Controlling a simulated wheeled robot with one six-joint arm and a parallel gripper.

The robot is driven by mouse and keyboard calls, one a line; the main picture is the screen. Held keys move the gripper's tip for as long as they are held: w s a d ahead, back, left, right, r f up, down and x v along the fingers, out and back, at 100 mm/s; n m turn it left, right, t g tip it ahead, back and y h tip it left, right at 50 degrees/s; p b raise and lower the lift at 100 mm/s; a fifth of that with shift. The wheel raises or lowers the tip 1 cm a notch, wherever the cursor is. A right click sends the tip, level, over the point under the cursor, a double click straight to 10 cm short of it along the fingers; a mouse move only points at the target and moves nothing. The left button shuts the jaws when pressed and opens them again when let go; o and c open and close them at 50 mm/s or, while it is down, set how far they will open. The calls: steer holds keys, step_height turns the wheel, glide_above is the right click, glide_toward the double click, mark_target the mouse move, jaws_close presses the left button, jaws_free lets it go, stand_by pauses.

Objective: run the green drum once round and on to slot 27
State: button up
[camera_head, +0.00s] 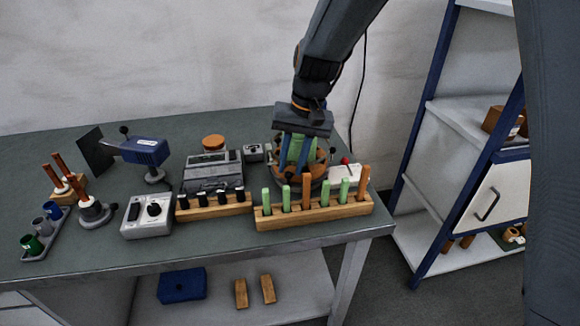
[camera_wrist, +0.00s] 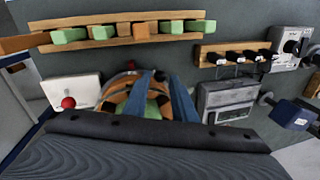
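The green drum (camera_head: 295,147) sits in a round orange-brown and dark holder (camera_head: 320,168) near the back right of the bench. It also shows in part in the wrist view (camera_wrist: 152,109). My gripper (camera_head: 293,171) points down over it, with its two blue fingers on either side of the green part. The fingers also show in the wrist view (camera_wrist: 156,97). They stand apart, but I cannot tell whether they press on the drum. Slot numbers are too small to read, so slot 27 cannot be picked out.
A wooden rack (camera_head: 325,213) with several green and orange sticks stands in front of the holder. A white box with a red knob (camera_head: 345,172) is close on the right. A grey device (camera_head: 212,170) and a black-pegged rack (camera_head: 213,208) are on the left.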

steer(key=shift+a+f, duration=0.2)
steer(key=shift+f, duration=0.85)
jaws_close()
